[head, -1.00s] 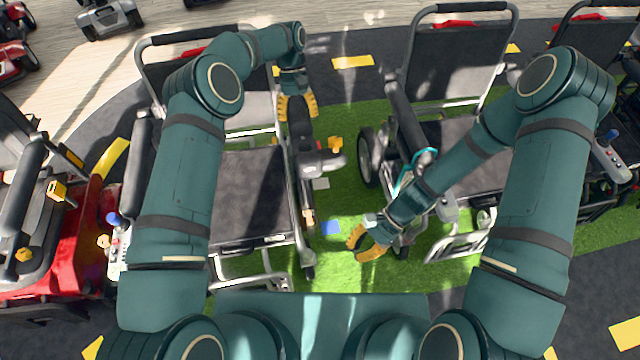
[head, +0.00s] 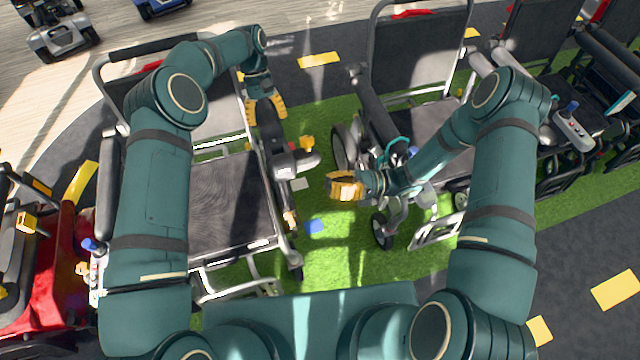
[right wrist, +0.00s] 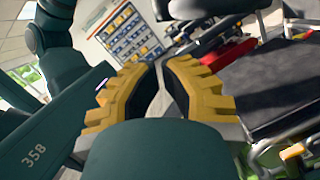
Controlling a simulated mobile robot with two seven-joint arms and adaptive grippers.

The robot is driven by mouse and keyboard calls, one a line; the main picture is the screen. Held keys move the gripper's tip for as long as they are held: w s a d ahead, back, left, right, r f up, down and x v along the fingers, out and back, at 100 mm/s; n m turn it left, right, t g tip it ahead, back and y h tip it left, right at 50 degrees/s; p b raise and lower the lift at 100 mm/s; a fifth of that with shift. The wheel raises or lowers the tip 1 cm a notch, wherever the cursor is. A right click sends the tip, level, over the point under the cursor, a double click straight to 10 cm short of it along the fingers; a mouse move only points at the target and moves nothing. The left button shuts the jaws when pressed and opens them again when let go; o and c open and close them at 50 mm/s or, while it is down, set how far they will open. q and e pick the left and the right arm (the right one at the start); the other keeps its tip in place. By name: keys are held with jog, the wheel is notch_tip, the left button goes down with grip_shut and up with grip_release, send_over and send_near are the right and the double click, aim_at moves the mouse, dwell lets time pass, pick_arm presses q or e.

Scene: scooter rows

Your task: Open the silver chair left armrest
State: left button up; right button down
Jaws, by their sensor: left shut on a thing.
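The silver-framed chair (head: 232,205) with a dark seat stands at left in the head view, its front towards me. Its left armrest (head: 273,143) is the dark bar along the right side of the seat. My left gripper (head: 266,112) has its yellow fingers shut on the rear end of this armrest; the exact contact is partly hidden. My right gripper (head: 345,186) hangs empty over the gap between two chairs, apart from the armrest. In the right wrist view its fingers (right wrist: 163,88) stand apart with a gap between them.
A second chair (head: 420,130) stands close to the right of my right gripper. A red scooter (head: 50,285) is at far left.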

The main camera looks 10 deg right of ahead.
aim_at(294, 177)
jog(key=x, duration=0.8)
jog(key=shift+a, duration=0.3)
jog(key=shift+s+r, duration=0.1)
pick_arm(q)
jog(key=shift+s+f, duration=0.1)
jog(key=shift+f, duration=0.05)
pick_arm(e)
jog(key=r, duration=0.1)
jog(key=w+r, duration=0.1)
jog(key=r, duration=0.1)
jog(key=shift+w+a, duration=0.1)
jog(key=shift+a, duration=0.05)
pick_arm(q)
jog(key=o, duration=1.3)
jog(key=shift+o, duration=0.2)
